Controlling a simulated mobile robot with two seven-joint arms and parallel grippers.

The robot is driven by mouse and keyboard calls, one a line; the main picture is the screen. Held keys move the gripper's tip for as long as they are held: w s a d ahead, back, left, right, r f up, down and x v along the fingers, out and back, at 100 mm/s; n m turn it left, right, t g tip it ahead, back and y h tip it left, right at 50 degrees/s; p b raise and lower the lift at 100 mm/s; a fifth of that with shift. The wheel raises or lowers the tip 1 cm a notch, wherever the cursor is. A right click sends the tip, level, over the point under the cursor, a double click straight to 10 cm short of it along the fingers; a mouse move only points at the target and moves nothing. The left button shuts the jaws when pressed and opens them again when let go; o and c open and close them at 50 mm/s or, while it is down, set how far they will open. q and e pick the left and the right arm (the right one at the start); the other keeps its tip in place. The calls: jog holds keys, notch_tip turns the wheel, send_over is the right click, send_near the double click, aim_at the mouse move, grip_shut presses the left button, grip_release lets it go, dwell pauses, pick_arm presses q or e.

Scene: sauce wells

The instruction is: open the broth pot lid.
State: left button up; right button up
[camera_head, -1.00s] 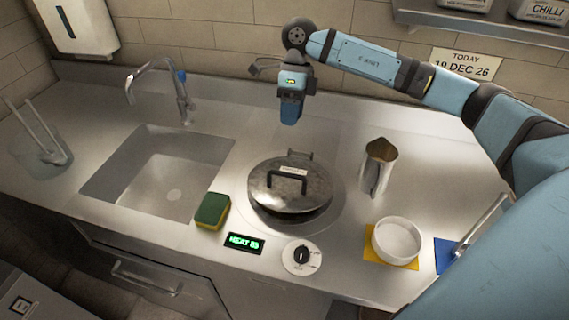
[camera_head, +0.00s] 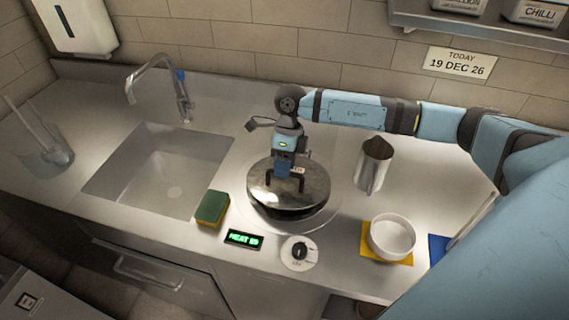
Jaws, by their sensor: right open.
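The broth pot lid (camera_head: 304,205) is a dark round metal lid with a black bar handle (camera_head: 299,184). It sits on the pot set in the steel counter, in the middle of the head view. My right gripper (camera_head: 284,176) points down right at the handle, with its arm coming in from the right. Its jaws are open. The gripper covers part of the handle and the lid's back edge, and I cannot tell whether it touches them. My left gripper is not in the view.
A metal jug (camera_head: 372,166) stands right of the pot. A white bowl (camera_head: 392,236) sits on a yellow mat. A green and yellow sponge (camera_head: 211,207), a lit heat display (camera_head: 243,238) and a knob (camera_head: 299,252) are in front. The sink (camera_head: 155,175) with its faucet (camera_head: 165,75) is left.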

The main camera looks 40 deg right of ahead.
jog(key=shift+c, duration=0.2)
grip_shut()
jog(key=shift+w+d+r, duration=0.1)
jog(key=shift+r, duration=0.05)
